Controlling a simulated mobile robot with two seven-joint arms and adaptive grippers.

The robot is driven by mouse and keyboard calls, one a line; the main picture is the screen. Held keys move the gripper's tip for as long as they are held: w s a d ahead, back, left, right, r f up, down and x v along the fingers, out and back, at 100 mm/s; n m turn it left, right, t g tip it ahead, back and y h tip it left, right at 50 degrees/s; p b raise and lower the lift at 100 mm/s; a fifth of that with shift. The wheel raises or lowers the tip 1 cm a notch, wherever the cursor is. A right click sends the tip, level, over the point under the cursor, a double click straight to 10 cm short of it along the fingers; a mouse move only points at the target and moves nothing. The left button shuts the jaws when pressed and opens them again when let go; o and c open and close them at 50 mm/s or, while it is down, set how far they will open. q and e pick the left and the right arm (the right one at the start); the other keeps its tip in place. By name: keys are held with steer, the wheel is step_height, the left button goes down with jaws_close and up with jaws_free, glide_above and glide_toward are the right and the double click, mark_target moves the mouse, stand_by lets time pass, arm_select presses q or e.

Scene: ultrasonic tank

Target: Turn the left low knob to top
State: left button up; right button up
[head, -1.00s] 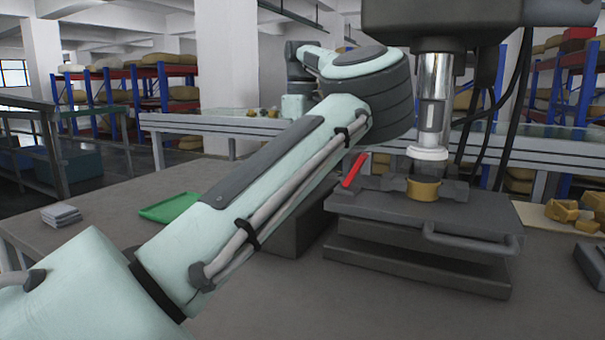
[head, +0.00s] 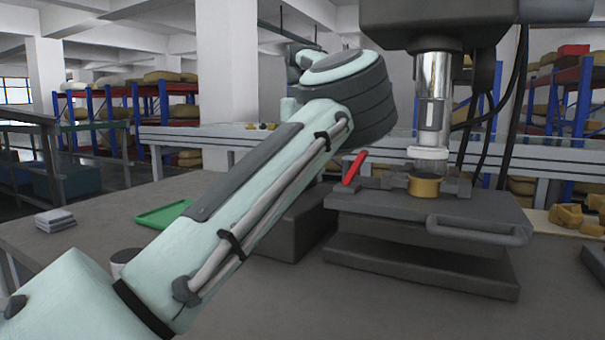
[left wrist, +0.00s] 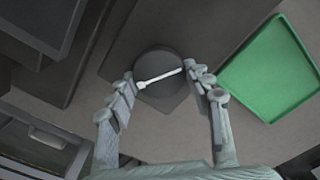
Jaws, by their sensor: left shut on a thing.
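In the left wrist view a round dark knob (left wrist: 158,93) carries a thin white bar or pointer across its face, slanting slightly up to the right. The two fingers of my left gripper (left wrist: 160,77) stand on either side of it, with their tips at the ends of the white bar, shut on the knob. In the head view my left arm crosses the picture and hides the left gripper and the knob. I cannot tell from these views which of the knobs it is. My right gripper is not in view.
A green tray (head: 163,215) lies on the table behind my left arm; it also shows in the left wrist view (left wrist: 268,70). A press with a dark plate (head: 380,203), a brass ring (head: 424,187) and a red handle (head: 354,168) stands right of the arm. Grey plates (head: 55,220) lie left.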

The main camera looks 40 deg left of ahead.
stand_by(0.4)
arm_select(q)
steer(key=o, duration=1.1)
steer(key=shift+r, duration=0.1)
step_height(320, 180, up, 7)
steer(key=shift+r, duration=0.2)
